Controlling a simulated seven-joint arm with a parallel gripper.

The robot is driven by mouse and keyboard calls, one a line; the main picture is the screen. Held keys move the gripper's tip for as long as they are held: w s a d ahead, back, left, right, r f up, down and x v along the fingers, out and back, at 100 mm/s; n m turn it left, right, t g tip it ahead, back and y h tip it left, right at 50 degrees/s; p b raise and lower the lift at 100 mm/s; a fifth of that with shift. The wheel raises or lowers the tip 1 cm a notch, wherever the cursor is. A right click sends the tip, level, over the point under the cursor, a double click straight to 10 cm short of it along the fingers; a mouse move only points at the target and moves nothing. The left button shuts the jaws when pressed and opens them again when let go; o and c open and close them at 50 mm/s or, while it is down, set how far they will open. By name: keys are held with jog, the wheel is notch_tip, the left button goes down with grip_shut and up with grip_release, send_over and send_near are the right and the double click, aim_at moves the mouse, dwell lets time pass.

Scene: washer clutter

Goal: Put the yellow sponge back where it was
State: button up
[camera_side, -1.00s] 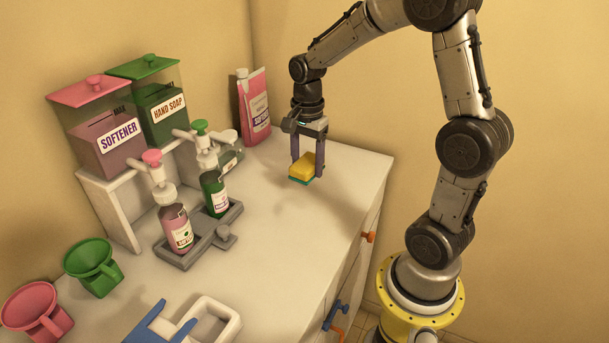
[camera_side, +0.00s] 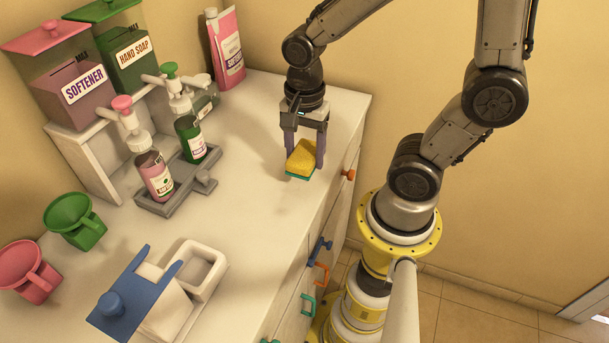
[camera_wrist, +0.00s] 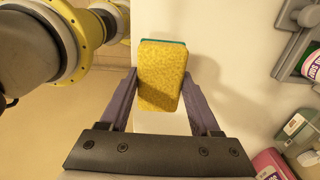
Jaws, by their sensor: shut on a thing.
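The yellow sponge (camera_side: 302,157) has a green underside and is held between the two fingers of my gripper (camera_side: 303,148). It hangs over the right part of the white counter, near the front edge. In the wrist view the sponge (camera_wrist: 161,77) sits upright between the purple fingers of my gripper (camera_wrist: 160,100), its yellow face toward the camera and a green strip at its far end. A faint shadow lies on the counter below it, so it appears to be raised. No marked spot for the sponge can be made out.
Two pump bottles (camera_side: 155,178) stand in a grey holder (camera_side: 207,184) left of my gripper. A pink pouch (camera_side: 227,48) stands behind. A white tray (camera_side: 208,262) and blue-lidded box (camera_side: 125,300) are at the front. Drawer handles (camera_side: 348,174) stick out on the right. The counter's middle is clear.

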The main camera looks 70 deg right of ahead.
aim_at(304, 183)
jog(key=shift+f, duration=2.8)
jog(key=shift+f, duration=0.1)
jog(key=o, duration=1.3)
notch_tip(304, 183, up, 12)
jog(key=shift+r, duration=0.15)
jog(key=n, duration=0.1)
jog(key=r+n, duration=0.1)
jog(key=shift+s+r+n+t, duration=0.1)
jog(key=shift+s+n+t, duration=0.2)
jog(key=shift+t, duration=0.1)
jog(key=s+r+n+t, duration=0.1)
jog(key=n, duration=0.4)
jog(key=s+r+n+t, duration=0.1)
jog(key=r+n+t, duration=0.1)
jog(key=n, duration=0.3)
jog(key=s+r+n+t, duration=0.1)
jog(key=s+n, duration=0.1)
jog(key=n, duration=0.3)
jog(key=shift+a+r+t, duration=0.15)
jog(key=shift+a+t, duration=0.25)
